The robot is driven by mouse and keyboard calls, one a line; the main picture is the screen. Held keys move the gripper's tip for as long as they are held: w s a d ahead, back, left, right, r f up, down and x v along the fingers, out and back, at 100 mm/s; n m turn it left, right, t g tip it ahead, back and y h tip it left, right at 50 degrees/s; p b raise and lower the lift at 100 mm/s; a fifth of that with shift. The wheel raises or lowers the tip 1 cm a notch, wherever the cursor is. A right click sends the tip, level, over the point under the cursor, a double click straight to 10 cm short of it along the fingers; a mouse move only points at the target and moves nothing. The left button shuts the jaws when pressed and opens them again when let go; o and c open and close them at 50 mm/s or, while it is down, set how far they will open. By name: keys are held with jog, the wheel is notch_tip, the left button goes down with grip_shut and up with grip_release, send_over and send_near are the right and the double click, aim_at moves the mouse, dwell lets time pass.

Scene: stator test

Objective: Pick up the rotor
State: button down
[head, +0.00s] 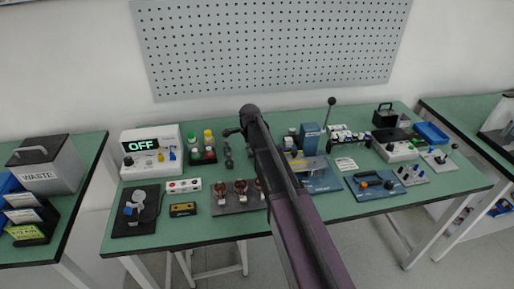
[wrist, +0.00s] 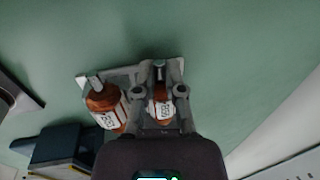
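In the wrist view two rotors with copper-brown bodies, white labels and metal shafts stand by a light grey holder (wrist: 122,74). One rotor (wrist: 107,110) is left of my gripper (wrist: 160,92). The other rotor (wrist: 162,108) lies between my two fingers, which are apart with one on each side of it. I see no clear grip on it. In the head view several copper-brown parts (head: 240,186) stand on a grey plate (head: 235,208). My arm crosses the middle there, and my fingertips cannot be made out.
The green table (head: 160,235) is crowded. A blue press (head: 310,138) and a blue unit (head: 372,186) are at right. Green surface around the holder is mostly clear.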

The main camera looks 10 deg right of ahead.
jog(key=shift+d+r, duration=0.1)
dwell(0.4)
notch_tip(320, 180, up, 10)
jog(key=p, duration=1)
jog(key=shift+s, duration=0.1)
dwell(1.0)
